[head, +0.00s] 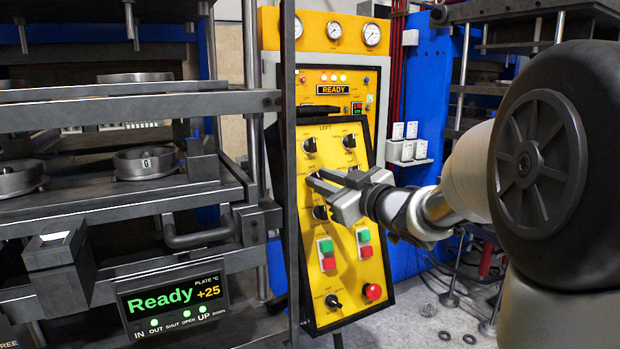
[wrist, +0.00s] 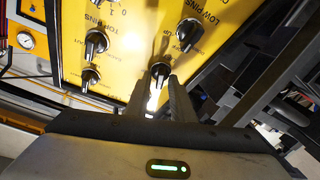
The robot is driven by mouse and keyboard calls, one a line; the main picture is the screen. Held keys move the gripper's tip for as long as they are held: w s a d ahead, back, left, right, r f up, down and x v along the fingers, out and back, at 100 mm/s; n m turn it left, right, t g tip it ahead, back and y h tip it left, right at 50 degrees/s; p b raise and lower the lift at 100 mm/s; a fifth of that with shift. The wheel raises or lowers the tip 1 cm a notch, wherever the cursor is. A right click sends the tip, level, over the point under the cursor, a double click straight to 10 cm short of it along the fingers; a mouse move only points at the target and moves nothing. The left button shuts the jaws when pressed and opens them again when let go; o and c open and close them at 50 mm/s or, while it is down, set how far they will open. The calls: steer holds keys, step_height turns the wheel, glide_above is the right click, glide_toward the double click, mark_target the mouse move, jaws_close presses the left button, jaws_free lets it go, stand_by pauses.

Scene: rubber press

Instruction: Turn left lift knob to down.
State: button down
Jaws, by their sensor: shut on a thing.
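My gripper (head: 317,180) reaches from the right to the yellow control panel (head: 345,240) and points at its left column, under the word LEFT. In the wrist view my gripper (wrist: 162,84) is shut on a dark knob (wrist: 159,70) on the panel. An "UP" mark shows close to it, so it appears to be the left lift knob; its full label is not readable. In the head view the fingers mostly hide this knob. Its exact pointing direction is hard to tell.
Other black knobs are close: one above left (head: 310,145), one above right (head: 350,141), one just below (head: 320,212). Green and red buttons (head: 327,254) and a red round button (head: 373,291) are lower. The press plates (head: 140,100) stand left, beside a dark upright post (head: 289,120).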

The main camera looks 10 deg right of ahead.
steer(key=n+g, duration=0.1)
steer(key=n, duration=0.1)
steer(key=n+y+p, duration=0.1)
steer(key=n, duration=0.2)
steer(key=shift+r+n+g, duration=0.1)
steer(key=shift+n+g, duration=0.2)
steer(key=shift+g, duration=0.1)
steer(key=c, duration=1.9)
jaws_free()
steer(key=shift+w, duration=0.1)
steer(key=shift+o, duration=0.2)
steer(key=shift+d, duration=0.1)
steer(key=p+v, duration=0.1)
steer(key=v, duration=1.6)
steer(key=shift+d, duration=0.2)
